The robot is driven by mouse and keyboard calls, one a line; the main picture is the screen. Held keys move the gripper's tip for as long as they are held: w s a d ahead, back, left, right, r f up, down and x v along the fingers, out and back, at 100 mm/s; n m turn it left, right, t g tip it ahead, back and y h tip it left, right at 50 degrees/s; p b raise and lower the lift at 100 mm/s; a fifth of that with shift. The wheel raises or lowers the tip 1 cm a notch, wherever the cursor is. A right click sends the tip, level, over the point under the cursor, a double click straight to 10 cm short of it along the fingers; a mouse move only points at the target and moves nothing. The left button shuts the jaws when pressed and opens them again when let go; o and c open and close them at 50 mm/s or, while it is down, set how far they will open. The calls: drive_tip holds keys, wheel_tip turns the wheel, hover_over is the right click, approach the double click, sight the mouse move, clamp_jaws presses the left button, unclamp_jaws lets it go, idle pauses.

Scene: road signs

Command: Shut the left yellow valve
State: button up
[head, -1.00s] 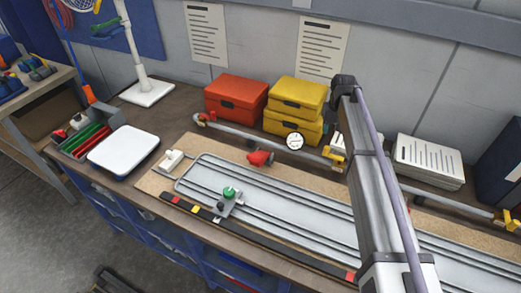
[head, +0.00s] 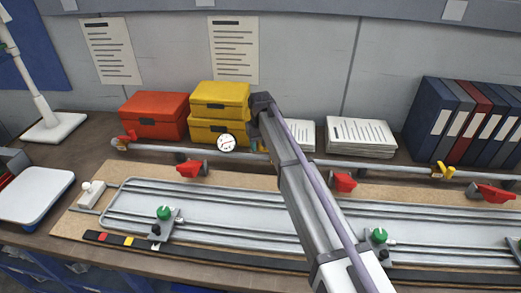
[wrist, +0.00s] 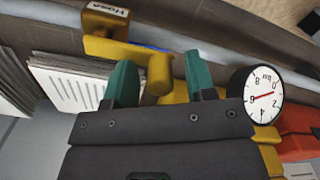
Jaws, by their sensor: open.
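The left yellow valve (wrist: 125,45) fills the upper middle of the wrist view, with a flat yellow handle, a small lettered label and a rounded yellow stub. My gripper (wrist: 160,62) is open, one teal finger on each side of the stub. I cannot tell whether either finger touches it. In the head view, my arm hides nearly all of this valve and my gripper; only a bit of yellow (head: 262,147) shows beside the arm. Another yellow valve (head: 445,170) sits on the same grey pipe, further right.
A round gauge (head: 226,143) sits left of the valve; it is close by in the wrist view (wrist: 263,95). Yellow boxes (head: 220,100), a red box (head: 153,115) and paper stacks (head: 360,137) stand behind the pipe. Red valves (head: 343,182) and a railed grey panel (head: 235,207) lie in front.

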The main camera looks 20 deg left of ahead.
clamp_jaws()
idle(0.3)
